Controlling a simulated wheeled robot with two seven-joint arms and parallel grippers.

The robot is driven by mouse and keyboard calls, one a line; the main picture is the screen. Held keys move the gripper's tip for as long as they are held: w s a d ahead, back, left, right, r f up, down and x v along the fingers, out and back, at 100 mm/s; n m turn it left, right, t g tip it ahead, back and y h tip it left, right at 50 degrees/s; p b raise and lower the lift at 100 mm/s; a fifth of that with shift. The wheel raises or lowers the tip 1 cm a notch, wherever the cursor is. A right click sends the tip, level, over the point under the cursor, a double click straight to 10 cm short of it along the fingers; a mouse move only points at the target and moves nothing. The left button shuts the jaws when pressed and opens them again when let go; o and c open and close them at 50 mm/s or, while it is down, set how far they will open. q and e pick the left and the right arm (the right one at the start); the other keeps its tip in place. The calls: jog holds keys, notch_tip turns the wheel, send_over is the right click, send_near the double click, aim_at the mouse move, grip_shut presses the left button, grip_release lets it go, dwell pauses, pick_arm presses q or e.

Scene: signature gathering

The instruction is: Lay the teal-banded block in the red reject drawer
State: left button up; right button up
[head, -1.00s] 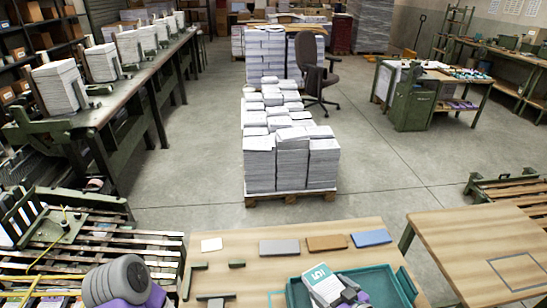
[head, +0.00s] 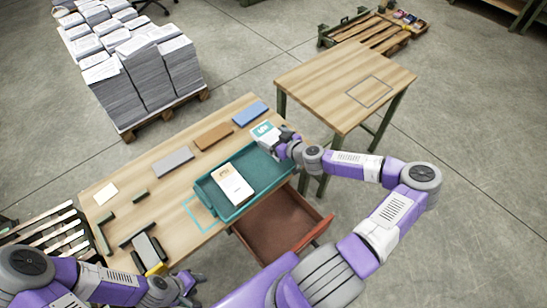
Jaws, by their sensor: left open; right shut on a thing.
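The teal-banded block (head: 264,131), white with a teal band bearing pale marks, is in my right gripper (head: 281,142) at the far right end of the teal tray (head: 208,197). My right gripper is shut on it; I cannot tell whether the block touches the tray or table. The red reject drawer (head: 318,232) stands pulled out below the table's front edge, and its visible brown floor looks empty. My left gripper (head: 192,287) is open, low in front of the table at the bottom left, partly hidden by its own arm.
A white block (head: 235,186) with small orange marks lies in the tray. Grey (head: 173,161), brown (head: 213,136) and blue (head: 250,113) slabs line the table's back. A second table (head: 345,75) stands at the right. A paper-laden pallet (head: 140,75) stands behind.

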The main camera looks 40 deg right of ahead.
jog(key=shift+d, duration=0.2)
notch_tip(320, 180, down, 10)
jog(key=shift+r+b, duration=0.1)
jog(key=shift+b, duration=1.1)
jog(key=shift+r, duration=0.1)
jog(key=shift+f, duration=0.25)
jog(key=o, duration=0.8)
jog(key=shift+o, duration=0.2)
